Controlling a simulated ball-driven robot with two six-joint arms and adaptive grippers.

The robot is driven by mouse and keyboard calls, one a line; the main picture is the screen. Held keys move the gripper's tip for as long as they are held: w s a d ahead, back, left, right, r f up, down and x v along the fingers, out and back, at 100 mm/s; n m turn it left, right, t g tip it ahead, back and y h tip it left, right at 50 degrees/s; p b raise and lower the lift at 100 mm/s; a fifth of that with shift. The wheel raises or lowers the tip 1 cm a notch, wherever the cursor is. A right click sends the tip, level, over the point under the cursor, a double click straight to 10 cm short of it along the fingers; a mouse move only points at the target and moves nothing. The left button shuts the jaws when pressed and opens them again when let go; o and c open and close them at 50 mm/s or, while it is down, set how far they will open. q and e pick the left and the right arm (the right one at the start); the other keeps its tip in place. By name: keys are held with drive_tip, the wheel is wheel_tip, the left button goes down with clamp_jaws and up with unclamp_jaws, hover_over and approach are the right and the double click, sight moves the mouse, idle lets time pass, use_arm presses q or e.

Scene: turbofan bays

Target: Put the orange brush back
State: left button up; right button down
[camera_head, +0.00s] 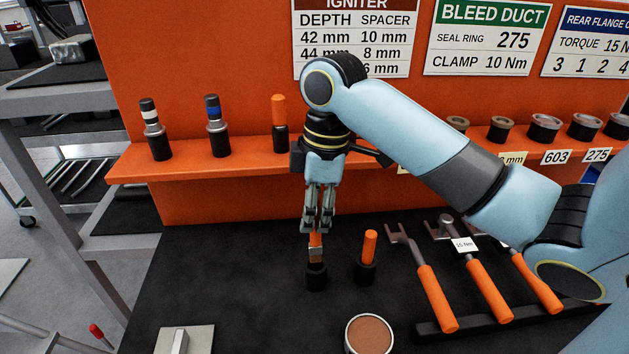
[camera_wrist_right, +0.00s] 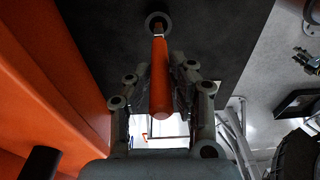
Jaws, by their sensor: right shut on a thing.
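The orange brush (camera_head: 315,241) hangs upright, handle up, in my right gripper (camera_head: 318,226), which is shut on its handle. In the right wrist view the handle of the orange brush (camera_wrist_right: 160,75) runs between the fingers of my right gripper (camera_wrist_right: 162,90). A black cup holder (camera_head: 316,278) stands on the dark bench directly below it. The brush's lower end meets the holder's mouth; I cannot tell how deep it sits. The holder's ring (camera_wrist_right: 157,21) shows at the handle's far end. My left gripper is not in view.
A second orange-handled tool (camera_head: 369,246) stands in a black holder to the right. Beyond it lie orange-handled wrenches (camera_head: 436,298). A round brown-topped tin (camera_head: 369,334) is in front. An orange shelf (camera_head: 240,158) with bottles and cups runs behind.

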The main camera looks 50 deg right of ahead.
sight(315, 242)
drive_tip(key=shift+f+b, duration=1.5)
drive_tip(key=shift+f, duration=2.1)
idle(1.4)
drive_tip(key=c, duration=1.1)
unclamp_jaws()
drive_tip(key=shift+r, duration=0.1)
wheel_tip(315, 242, up, 12)
drive_tip(key=d, duration=0.1)
drive_tip(key=shift+s, duration=0.35)
drive_tip(key=shift+d+f, duration=0.1)
drive_tip(key=shift+f, duration=0.1)
